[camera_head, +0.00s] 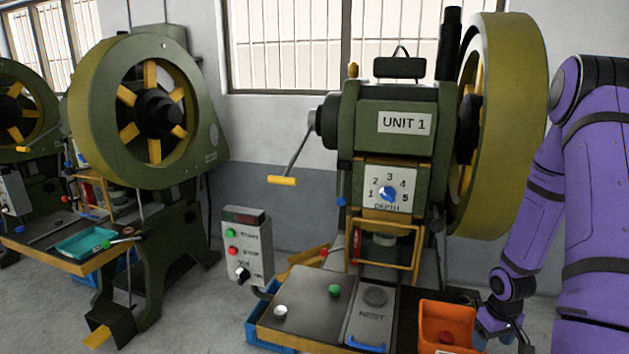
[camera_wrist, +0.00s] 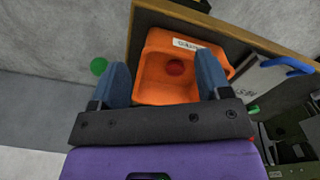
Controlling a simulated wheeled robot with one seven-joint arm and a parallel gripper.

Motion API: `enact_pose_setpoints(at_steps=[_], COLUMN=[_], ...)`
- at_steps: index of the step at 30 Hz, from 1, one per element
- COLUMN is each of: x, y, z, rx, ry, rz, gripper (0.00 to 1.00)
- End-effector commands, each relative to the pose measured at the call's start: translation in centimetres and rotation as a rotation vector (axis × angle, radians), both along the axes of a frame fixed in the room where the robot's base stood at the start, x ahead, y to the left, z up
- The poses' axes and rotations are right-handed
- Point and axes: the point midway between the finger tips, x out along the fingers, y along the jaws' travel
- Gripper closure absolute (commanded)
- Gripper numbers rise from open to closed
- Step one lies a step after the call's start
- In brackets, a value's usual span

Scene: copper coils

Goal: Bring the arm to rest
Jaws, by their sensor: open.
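My purple arm (camera_head: 590,200) reaches down at the right side of the head view. My gripper (camera_wrist: 165,82) is open, with its two blue fingers apart and nothing between them. In the head view its end is low at the right, beside the orange bin, and the fingers are hard to make out. The orange bin (camera_head: 432,314) stands on the right end of the press table. It also shows in the wrist view (camera_wrist: 165,92), beyond the fingertips, with a dark red round thing (camera_wrist: 176,67) inside and a label on its rim.
The green press marked UNIT 1 (camera_head: 400,125) stands behind the table, with a yellow guard frame (camera_head: 415,250). A control box (camera_head: 246,247) is left of it. A nest plate (camera_head: 372,312) is left of the bin. Another press (camera_head: 90,130) stands farther left. Bare floor shows between.

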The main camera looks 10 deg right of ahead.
Motion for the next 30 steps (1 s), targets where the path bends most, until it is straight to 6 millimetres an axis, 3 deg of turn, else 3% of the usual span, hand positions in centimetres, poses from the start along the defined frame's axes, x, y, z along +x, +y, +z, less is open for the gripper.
enact_pose_setpoints(at_steps=[8, 14, 20, 30], x=[1.1, 2.2, 3.5, 3.7], y=[0.3, 1.1, 3.0, 8.6], z=[3.2, 6.7, 12.5, 23.6], rx=[-0.040, -0.079, -0.133, -0.195], ry=[-0.011, -0.025, -0.058, -0.145], rz=[0.002, 0.005, 0.006, -0.002], gripper=[0.29, 0.29, 0.29, 0.29])
